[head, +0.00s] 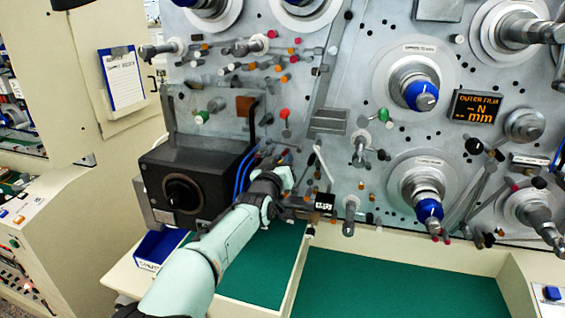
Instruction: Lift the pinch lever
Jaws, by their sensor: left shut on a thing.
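My left arm reaches up from the bottom to the machine's grey front panel (340,80). Its gripper (284,180) is at the panel, just right of the black box with the round dark knob. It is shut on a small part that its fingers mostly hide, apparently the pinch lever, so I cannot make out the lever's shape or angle. A thin pale rod (322,163) stands out just to the right of the gripper. My right gripper is not in view.
The black box (195,180) and blue cables (243,172) are close to the left of the gripper. Blue-capped spindles (420,95) stick out at the right, near an orange-lettered display (474,107). The green work surface (395,285) below is clear.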

